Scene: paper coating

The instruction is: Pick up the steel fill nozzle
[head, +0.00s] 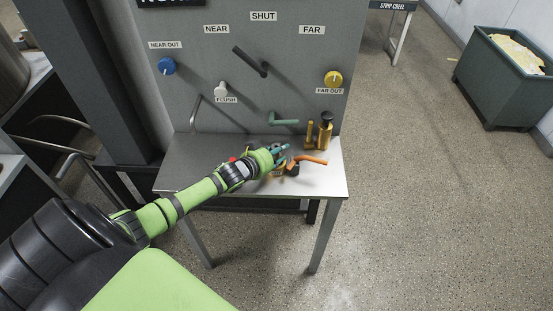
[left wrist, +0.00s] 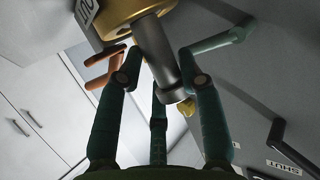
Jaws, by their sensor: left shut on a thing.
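My left gripper (head: 279,153) is over the steel bench below the panel. In the left wrist view its green fingers (left wrist: 160,80) are shut around the steel fill nozzle (left wrist: 155,50), a grey steel tube with a flared end. The tube runs up to a wide brass-coloured body (left wrist: 125,12) at the top of that view. In the head view the fingers mostly hide the nozzle, and I cannot tell whether it is clear of the bench. My right gripper is not in view.
The bench (head: 195,155) also bears an orange-handled piece (head: 312,160) beside the gripper and a brass piece with a black knob (head: 325,132). A green handle (head: 285,122) and a black lever (head: 250,62) stick out from the panel.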

